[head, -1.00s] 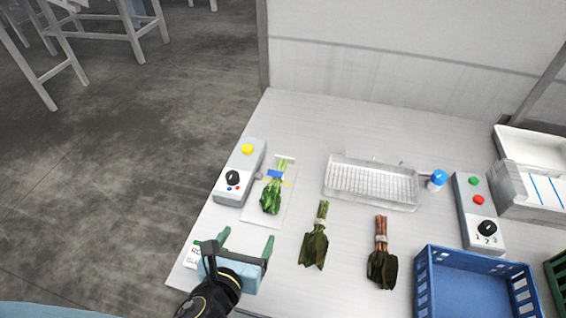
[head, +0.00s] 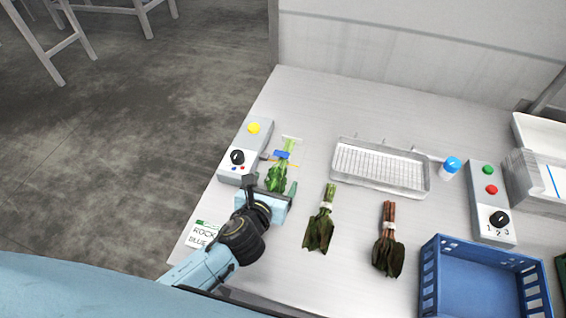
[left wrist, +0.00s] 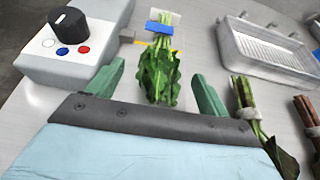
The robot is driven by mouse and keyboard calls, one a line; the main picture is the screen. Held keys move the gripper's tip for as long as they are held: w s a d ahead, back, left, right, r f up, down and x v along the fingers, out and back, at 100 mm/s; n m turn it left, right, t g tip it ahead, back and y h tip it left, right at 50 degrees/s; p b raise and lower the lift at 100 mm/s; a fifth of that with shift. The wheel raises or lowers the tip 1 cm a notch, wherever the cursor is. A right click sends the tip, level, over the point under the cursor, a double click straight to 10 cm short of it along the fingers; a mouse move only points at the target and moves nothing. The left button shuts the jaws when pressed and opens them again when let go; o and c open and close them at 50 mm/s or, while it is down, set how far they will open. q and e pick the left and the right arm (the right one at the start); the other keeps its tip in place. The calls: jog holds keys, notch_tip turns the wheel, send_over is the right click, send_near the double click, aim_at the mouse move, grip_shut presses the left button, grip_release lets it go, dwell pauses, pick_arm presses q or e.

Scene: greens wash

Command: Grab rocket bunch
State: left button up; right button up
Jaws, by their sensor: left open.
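A green leafy bunch with a blue band (head: 277,176) lies on a pale board at the left of the worktop. In the left wrist view the same bunch (left wrist: 158,72) lies ahead, leaves toward me and stems away. A card (head: 202,234) at the front left reads "ROCK" and "BLUE", partly cut off. My left gripper (head: 275,186) is open, with its green fingers on either side of the leaf end. The left wrist view shows the fingers (left wrist: 158,88) apart with nothing held. My right gripper is not in view.
A grey box with a knob and yellow button (head: 246,150) stands close left of the bunch. A second bunch (head: 320,225) and a red-stemmed bunch (head: 388,245) lie to the right. A wire-based tray (head: 380,168) stands behind, a blue crate (head: 480,255) front right.

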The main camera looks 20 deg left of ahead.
pick_arm(q)
jog(key=shift+w+f, duration=0.3)
jog(key=shift+w, duration=0.35)
jog(key=shift+c, duration=0.7)
jog(key=c, duration=0.9)
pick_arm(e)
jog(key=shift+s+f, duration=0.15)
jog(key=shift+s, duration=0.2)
